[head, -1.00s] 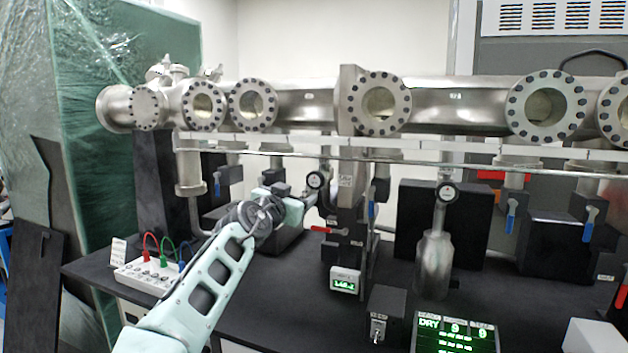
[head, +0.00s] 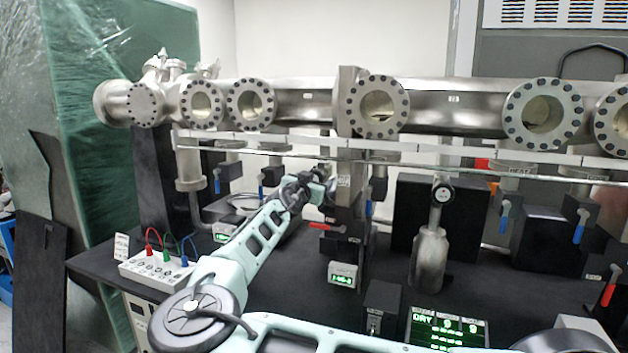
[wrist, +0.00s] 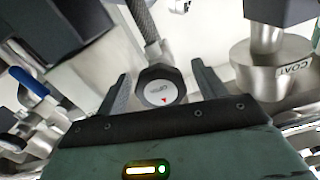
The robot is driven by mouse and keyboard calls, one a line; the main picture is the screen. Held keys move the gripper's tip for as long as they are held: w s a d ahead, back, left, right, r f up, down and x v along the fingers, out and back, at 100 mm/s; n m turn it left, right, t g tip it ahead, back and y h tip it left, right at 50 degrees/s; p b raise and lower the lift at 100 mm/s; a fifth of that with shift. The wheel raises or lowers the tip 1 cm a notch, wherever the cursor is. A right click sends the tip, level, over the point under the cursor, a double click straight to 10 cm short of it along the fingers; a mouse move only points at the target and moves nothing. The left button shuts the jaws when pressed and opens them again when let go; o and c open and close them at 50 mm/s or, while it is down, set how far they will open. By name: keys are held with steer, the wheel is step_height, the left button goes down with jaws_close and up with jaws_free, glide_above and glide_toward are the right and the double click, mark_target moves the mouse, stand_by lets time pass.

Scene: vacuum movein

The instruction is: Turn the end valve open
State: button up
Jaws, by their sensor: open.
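A dark many-sided knob (wrist: 160,86) with a pale round face and a small red mark sits between my gripper's fingers in the wrist view. Its face lettering is too small to read surely. A braided hose or stem runs up behind it. My gripper (wrist: 160,72) is open, one finger on each side of the knob, with visible gaps. In the head view my gripper (head: 318,186) is at the middle of the bench by a dark upright stand, and hides the knob there. Whether this is the end valve, I cannot tell.
A similar round knob (head: 444,193) sits above a metal bottle (head: 430,258). A red lever (head: 326,227) and a small green display (head: 342,275) are just below my gripper. Blue-handled valves (head: 504,218) hang at right. A metal cylinder labelled COAT (wrist: 275,75) is close to the right finger.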

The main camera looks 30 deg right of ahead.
steer(key=c, duration=1)
steer(key=shift+o, duration=0.2)
